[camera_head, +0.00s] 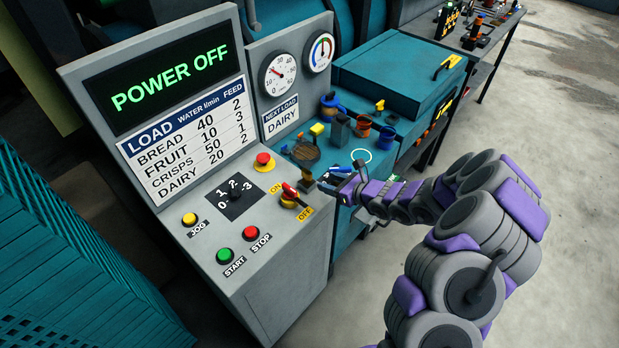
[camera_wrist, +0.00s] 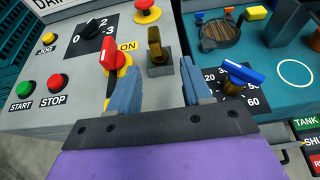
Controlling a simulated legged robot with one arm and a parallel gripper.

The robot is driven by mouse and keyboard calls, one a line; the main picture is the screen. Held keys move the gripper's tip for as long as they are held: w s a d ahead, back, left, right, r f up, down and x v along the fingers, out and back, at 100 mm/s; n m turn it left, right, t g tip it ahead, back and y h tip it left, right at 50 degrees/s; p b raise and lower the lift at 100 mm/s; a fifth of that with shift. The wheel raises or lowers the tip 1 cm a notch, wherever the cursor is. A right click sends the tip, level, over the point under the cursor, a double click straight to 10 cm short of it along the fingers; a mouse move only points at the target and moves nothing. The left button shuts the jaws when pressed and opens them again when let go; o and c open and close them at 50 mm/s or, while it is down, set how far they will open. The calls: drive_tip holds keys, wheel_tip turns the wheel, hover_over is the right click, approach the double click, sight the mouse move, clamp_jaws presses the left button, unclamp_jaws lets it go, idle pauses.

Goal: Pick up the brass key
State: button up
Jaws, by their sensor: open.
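The brass key (camera_wrist: 154,44) stands upright in a small dark block on the edge of the grey control panel. It also shows in the head view (camera_head: 307,174), small and just left of my gripper. My gripper (camera_wrist: 159,80) is open and empty, its two blue-grey fingers pointing toward the key. In the wrist view the key lies ahead, between the lines of the fingers, and no finger appears to touch it. In the head view my gripper (camera_head: 337,184) is partly hidden by its own wrist.
A red-handled ON/OFF switch (camera_wrist: 113,58) stands close to the left finger. A blue-handled dial (camera_wrist: 240,75) is close to the right finger. The red emergency button (camera_head: 263,162) and a round brown dish (camera_head: 305,153) are nearby. The teal bench holds several small items.

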sight(303, 174)
drive_tip(key=x, duration=0.6)
drive_tip(key=shift+s+a, duration=0.3)
drive_tip(key=shift+w+a+f, duration=0.15)
drive_tip(key=shift+w, duration=0.35)
drive_tip(key=shift+w+f, duration=0.15)
drive_tip(key=x, duration=0.5)
drive_tip(key=shift+s+a, duration=0.25)
drive_tip(key=shift+a, duration=0.3)
drive_tip(key=shift+d+r, duration=0.25)
drive_tip(key=shift+d, duration=0.5)
drive_tip(key=c, duration=0.7)
drive_tip(key=shift+a, duration=0.35)
clamp_jaws()
